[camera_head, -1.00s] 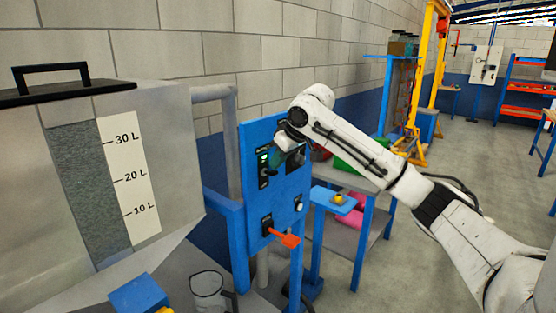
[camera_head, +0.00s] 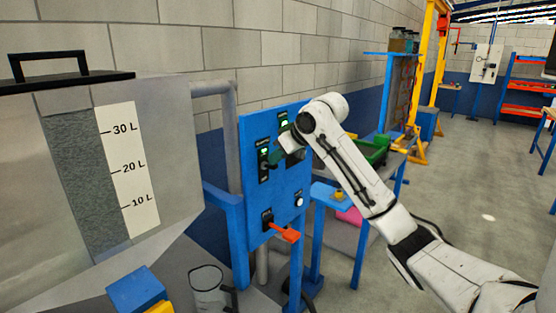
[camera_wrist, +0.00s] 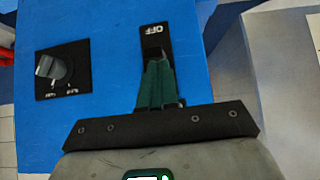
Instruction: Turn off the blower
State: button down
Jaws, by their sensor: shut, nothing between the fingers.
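The blue panel (camera_head: 275,205) carries a left switch (camera_head: 263,166) with a green light lit on top. A second green light (camera_head: 283,119) is lit on the plate at its upper right, mostly hidden by my arm. The labels are too small to read in the head view. My gripper (camera_head: 277,160) is at the panel front, just right of the left switch. In the wrist view my gripper (camera_wrist: 156,62) is shut and empty, its green fingers over a black switch plate (camera_wrist: 151,32) marked OFF. The fingers hide most of that switch; contact cannot be told.
A rotary knob (camera_wrist: 54,69) sits beside the plate in the wrist view. An orange lever (camera_head: 285,234) and a white button (camera_head: 299,201) are lower on the panel. A tank (camera_head: 60,170) stands left. Open floor lies to the right.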

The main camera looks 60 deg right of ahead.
jog(key=shift+s+f+t, duration=0.15)
jog(key=shift+s+f, duration=0.1)
jog(key=shift+f, duration=0.25)
jog(key=shift+s+f+t, duration=0.15)
jog(key=shift+s+f, duration=0.1)
jog(key=shift+f, duration=0.2)
jog(key=shift+r+b, duration=0.1)
jog(key=shift+b, duration=0.3)
jog(key=shift+s, duration=0.1)
jog(key=shift+r, duration=0.25)
jog(key=shift+r+p, duration=0.65)
jog(key=shift+p, duration=0.2)
